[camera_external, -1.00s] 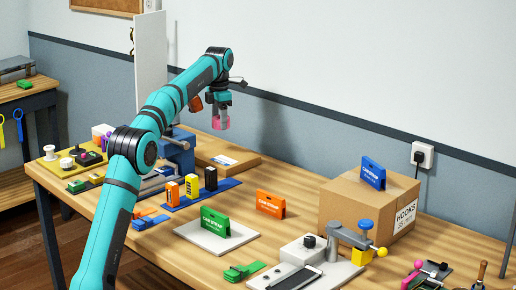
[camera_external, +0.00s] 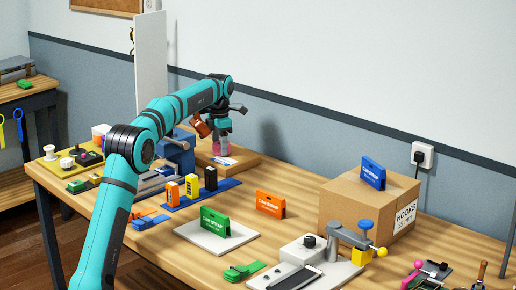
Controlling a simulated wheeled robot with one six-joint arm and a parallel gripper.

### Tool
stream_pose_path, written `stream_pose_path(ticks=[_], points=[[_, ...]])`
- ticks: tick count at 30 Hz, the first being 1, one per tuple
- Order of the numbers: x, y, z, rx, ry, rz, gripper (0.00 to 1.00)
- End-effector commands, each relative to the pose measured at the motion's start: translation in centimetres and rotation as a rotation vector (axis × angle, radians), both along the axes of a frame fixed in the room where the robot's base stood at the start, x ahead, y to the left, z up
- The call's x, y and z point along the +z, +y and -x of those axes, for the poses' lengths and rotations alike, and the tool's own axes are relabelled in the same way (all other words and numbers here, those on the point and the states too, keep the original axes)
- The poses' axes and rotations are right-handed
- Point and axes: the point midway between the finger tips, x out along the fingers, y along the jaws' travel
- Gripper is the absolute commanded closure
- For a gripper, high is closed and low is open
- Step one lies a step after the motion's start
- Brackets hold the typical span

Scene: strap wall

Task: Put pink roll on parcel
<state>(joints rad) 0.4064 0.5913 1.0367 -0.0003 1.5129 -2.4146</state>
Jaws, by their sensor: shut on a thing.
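My gripper (camera_external: 223,150) points down and is shut on the pink roll (camera_external: 217,149). The roll is small here and mostly hidden by the fingers. The parcel (camera_external: 246,163) is a flat brown cardboard box with a white label, lying at the back of the table behind the blue mat. My gripper and the roll are low over the parcel, near its label. I cannot tell whether the roll touches it.
A blue vise (camera_external: 181,152) stands close left of the parcel. Yellow, orange and black blocks stand on a blue mat (camera_external: 226,184) in front. A larger carton (camera_external: 345,208) is at the right. The table between parcel and carton is mostly clear.

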Motion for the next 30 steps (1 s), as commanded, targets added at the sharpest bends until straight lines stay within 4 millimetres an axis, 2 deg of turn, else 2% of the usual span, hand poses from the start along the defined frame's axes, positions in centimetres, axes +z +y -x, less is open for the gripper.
stream_pose_path(ticks=[5,6,9,20,26,30], points=[[-0.2,0.0,0.0,0.000,0.000,0.000,0.70],[-0.3,0.0,0.0,0.000,0.000,0.000,0.43],[-0.3,0.0,0.0,0.000,0.000,0.000,0.25],[0.1,0.0,0.0,0.000,0.000,0.000,0.25],[2.7,0.0,0.0,0.000,-0.001,0.000,0.25],[5.4,0.0,-0.1,0.000,-0.001,0.000,0.25]])
